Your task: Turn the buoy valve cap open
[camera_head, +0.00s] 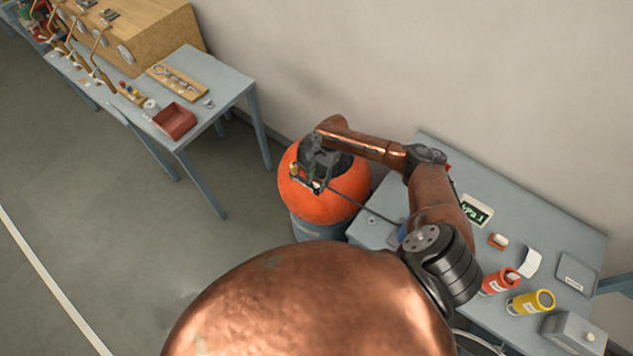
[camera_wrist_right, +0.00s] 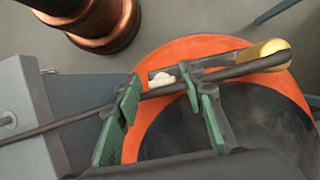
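The orange buoy (camera_head: 345,205) sits on a grey-blue drum (camera_head: 318,229) beside the right table; its orange rim also shows in the wrist view (camera_wrist_right: 210,48). A brass cap (camera_wrist_right: 262,52) sits at the right end of a dark bar across the buoy's rim. My right gripper (camera_head: 306,182) is over the buoy, pointing down at this fitting. In the wrist view its green-padded fingers (camera_wrist_right: 162,82) stand apart, with a small white piece (camera_wrist_right: 161,78) between or beyond their tips. I cannot tell whether they touch it. My left gripper is out of view.
A thin dark rod or hose (camera_head: 355,205) runs from the fitting towards the right table (camera_head: 520,225), which holds a red can (camera_head: 497,283), a yellow can (camera_head: 530,303) and boxes. The left table (camera_head: 215,82) bears a red tray (camera_head: 174,121). Floor between is clear.

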